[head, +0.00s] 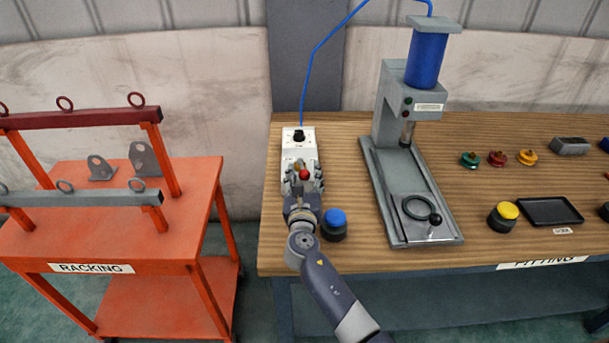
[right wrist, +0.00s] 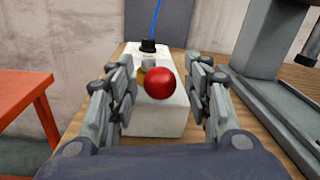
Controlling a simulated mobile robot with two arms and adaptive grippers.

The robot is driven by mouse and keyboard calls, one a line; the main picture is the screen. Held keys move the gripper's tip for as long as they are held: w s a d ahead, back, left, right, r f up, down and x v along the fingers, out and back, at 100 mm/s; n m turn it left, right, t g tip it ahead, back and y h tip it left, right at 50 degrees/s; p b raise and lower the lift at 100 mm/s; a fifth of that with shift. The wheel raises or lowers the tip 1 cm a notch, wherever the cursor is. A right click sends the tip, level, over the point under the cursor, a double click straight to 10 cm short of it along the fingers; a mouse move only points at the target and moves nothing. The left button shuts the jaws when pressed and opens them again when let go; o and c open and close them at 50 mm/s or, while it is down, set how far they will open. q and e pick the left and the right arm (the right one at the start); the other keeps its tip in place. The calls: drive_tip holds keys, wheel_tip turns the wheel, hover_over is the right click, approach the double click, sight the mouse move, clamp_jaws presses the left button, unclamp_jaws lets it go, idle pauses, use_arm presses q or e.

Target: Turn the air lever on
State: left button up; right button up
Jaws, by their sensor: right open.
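The air lever is a red ball knob (head: 304,174) on a white valve box (head: 296,146) at the left end of the wooden bench. A black fitting on the box takes a blue hose. My right gripper (head: 303,180) is at the front of the box, over the knob. In the right wrist view the red knob (right wrist: 160,83) shows between the two open fingers (right wrist: 165,95), with a gap on each side. The white box (right wrist: 165,115) lies behind the knob. The lever's stem is mostly hidden behind the knob. My left gripper is not in view.
A grey press (head: 390,190) with a blue cylinder (head: 427,60) stands right of the box. A blue button (head: 335,221) sits close beside my right gripper. An orange racking cart (head: 205,200) stands left, across a gap. Small coloured parts lie farther right.

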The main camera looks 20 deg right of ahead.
drive_tip(key=v, duration=1.2)
